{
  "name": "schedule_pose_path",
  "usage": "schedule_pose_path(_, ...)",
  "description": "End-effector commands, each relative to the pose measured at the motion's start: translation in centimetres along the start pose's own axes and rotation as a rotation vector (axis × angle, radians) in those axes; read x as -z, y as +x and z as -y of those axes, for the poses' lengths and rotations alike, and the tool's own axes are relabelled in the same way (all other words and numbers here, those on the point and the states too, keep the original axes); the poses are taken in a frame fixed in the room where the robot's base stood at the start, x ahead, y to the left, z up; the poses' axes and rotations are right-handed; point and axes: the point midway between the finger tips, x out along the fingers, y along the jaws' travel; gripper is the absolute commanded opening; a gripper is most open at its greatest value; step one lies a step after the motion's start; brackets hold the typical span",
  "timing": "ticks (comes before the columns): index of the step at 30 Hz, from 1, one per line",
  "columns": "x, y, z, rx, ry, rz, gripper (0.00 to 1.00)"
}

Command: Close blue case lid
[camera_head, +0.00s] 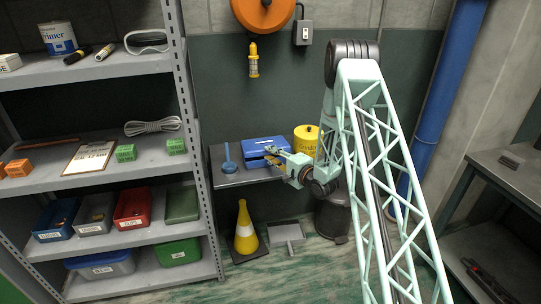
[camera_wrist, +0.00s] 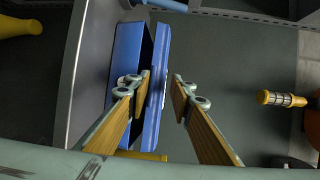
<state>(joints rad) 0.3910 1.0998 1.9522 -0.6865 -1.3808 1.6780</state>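The blue case (camera_head: 262,144) sits on the dark side table against the wall. My gripper (camera_head: 271,155) is at its front edge in the head view. In the wrist view the case body (camera_wrist: 124,50) and its blue lid panel (camera_wrist: 157,95) show a dark gap between them, so the lid stands partly open. My gripper (camera_wrist: 162,76) is open there, its tan-padded fingers apart. The lid panel lies between the two fingers, with the left finger over the gap. I cannot tell whether either finger touches the lid.
A blue plunger-like tool (camera_head: 228,160) stands left of the case, and a yellow canister (camera_head: 306,138) stands right of it. A shelving unit (camera_head: 187,110) is close on the left. A traffic cone (camera_head: 245,232) and a dustpan (camera_head: 287,235) are on the floor below.

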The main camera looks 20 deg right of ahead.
Motion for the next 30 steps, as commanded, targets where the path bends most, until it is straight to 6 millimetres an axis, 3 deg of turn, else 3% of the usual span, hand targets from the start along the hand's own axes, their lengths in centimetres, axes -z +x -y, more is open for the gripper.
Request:
schedule_pose_path(8,0.0,-0.4,0.1,0.001,0.000,0.000,0.20)
schedule_pose_path(14,0.1,-1.8,0.0,0.000,0.000,-0.001,0.20)
schedule_pose_path(30,0.1,-9.3,0.0,0.000,0.001,-0.002,0.20)
